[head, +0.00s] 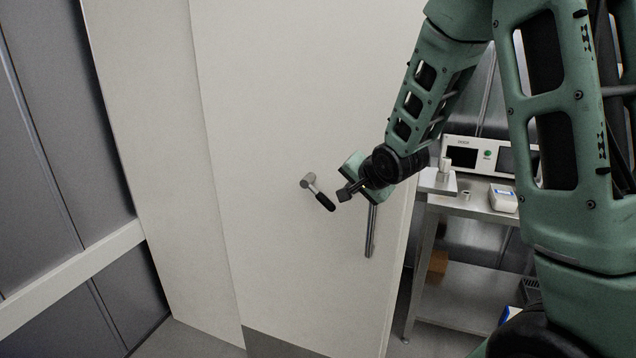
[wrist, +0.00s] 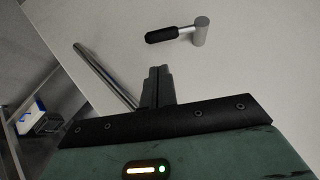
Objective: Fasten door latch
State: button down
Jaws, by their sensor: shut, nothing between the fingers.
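The white door (head: 300,100) fills the middle of the head view. Its latch (head: 318,193) is a round metal hub with a black-gripped lever that slants down to the right. The latch also shows at the top of the wrist view (wrist: 178,33). A long metal bar handle (head: 371,232) is on the door, right of and below the latch. My gripper (head: 343,194) is just right of the lever's black end, with a small gap between them in the picture. In the wrist view its fingers (wrist: 158,72) are together and empty, below the lever.
A steel bench (head: 470,205) with instruments and a white box (head: 503,198) stands to the right, beyond the door's edge. A grey panel wall with a pale rail (head: 70,272) is at left. Bare door surface surrounds the latch.

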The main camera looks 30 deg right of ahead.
aim_at(332, 211)
jog(key=shift+w, duration=0.15)
jog(key=p+x, duration=0.2)
jog(key=x, duration=0.7)
jog(key=shift+w+f+p, duration=0.25)
jog(key=shift+p, duration=0.15)
jog(key=shift+d+f, duration=0.1)
